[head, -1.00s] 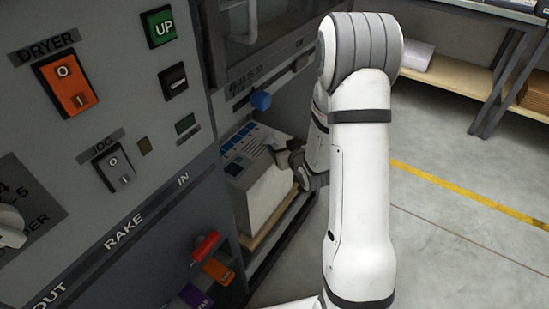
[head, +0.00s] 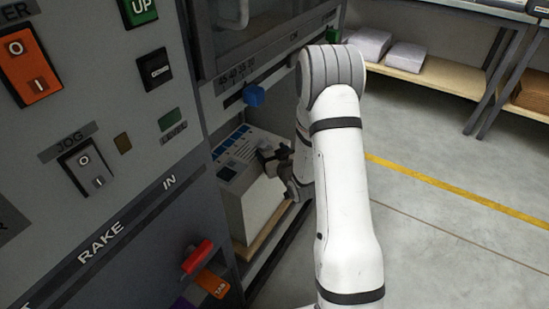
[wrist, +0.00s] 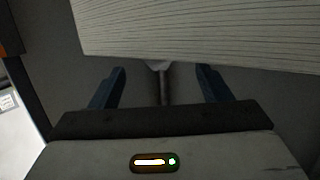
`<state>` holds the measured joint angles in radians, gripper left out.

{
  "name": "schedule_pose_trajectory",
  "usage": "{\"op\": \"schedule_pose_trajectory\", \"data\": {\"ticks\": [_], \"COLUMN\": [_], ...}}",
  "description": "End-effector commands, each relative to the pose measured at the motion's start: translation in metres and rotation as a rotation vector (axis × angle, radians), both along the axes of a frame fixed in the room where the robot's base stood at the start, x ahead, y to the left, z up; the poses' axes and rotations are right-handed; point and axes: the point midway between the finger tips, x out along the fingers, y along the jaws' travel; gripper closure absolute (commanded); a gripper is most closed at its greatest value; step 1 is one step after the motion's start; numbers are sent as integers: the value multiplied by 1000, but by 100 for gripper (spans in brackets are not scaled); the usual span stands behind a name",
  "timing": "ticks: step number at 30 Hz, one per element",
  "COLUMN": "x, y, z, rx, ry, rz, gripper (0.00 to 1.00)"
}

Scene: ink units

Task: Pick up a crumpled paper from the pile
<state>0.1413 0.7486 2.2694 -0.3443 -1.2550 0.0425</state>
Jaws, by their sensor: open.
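The paper pile (head: 255,207) is a tall white stack in the open bay of the machine, with a printed blue and black top sheet. Its layered edge (wrist: 200,30) fills the top of the wrist view. My gripper (head: 268,160) is at the pile's upper right corner in the head view. In the wrist view my gripper (wrist: 160,80) is open, its two blue-grey fingers apart below the stack's edge. A small pale bit shows between them at the stack's edge; I cannot tell what it is. I cannot make out a crumpled sheet.
The pile stands on a wooden board (head: 262,240) inside the bay. The machine's control panel (head: 100,130) is to the left, with a blue knob (head: 254,95) above the pile and a red lever (head: 197,257) below left. Open floor (head: 440,230) lies to the right.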

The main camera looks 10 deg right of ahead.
Motion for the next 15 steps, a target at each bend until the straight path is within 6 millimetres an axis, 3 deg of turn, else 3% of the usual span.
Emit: {"op": "schedule_pose_trajectory", "data": {"ticks": [6,15], "x": [28,38], "y": [6,8], "z": [-7,-8], "rx": [-1,0], "ry": [-1,1], "rz": [0,0], "gripper": [29,29]}}
